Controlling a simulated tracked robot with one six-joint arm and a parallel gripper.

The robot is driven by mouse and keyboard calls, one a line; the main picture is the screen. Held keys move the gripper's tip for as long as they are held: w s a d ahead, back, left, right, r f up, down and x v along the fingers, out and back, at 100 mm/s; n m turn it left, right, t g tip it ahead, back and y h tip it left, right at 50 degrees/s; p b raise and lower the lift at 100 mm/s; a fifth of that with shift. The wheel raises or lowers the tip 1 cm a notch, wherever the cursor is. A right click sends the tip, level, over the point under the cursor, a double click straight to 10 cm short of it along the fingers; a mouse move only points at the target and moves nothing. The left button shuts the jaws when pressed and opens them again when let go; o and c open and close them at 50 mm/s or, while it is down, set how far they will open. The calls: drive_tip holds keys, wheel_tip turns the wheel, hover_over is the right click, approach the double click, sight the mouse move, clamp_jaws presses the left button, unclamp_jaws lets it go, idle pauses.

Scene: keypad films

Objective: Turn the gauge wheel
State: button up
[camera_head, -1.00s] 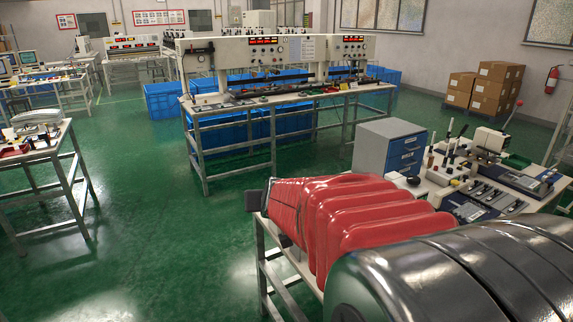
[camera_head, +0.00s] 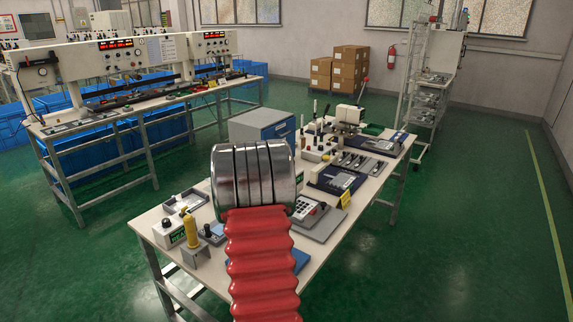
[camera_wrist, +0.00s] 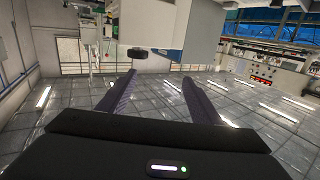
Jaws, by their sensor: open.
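My gripper (camera_wrist: 158,72) shows in the wrist view with its two dark fingers wide apart and nothing between them. In the head view it is hidden behind my arm. A small dark rounded piece (camera_wrist: 137,52) stands out beyond the fingertips, apart from them; I cannot tell whether it is the gauge wheel. In the head view, a white box with a black knob (camera_head: 167,224) and a green display is at the bench's near left corner. A small unit with a dark knob (camera_head: 207,231) is beside it. I cannot tell which part is the gauge wheel.
A long test bench (camera_head: 85,118) stands at the left. Green floor (camera_head: 480,220) is clear at the right.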

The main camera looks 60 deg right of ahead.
drive_tip(key=shift+m+g+h, duration=0.4)
drive_tip(key=shift+g+h, duration=0.1)
drive_tip(key=shift+g, duration=0.2)
drive_tip(key=s+d, duration=0.1)
drive_tip(key=s+d+f, duration=0.1)
drive_tip(key=s+d, duration=0.1)
drive_tip(key=shift+s+f, duration=0.2)
drive_tip(key=shift+s, duration=0.1)
drive_tip(key=shift+d, duration=0.1)
drive_tip(key=shift+x, duration=6.8)
drive_tip(key=shift+c, duration=0.7)
drive_tip(key=c, duration=0.9)
drive_tip(key=shift+a, duration=0.2)
drive_tip(key=shift+d, duration=0.15)
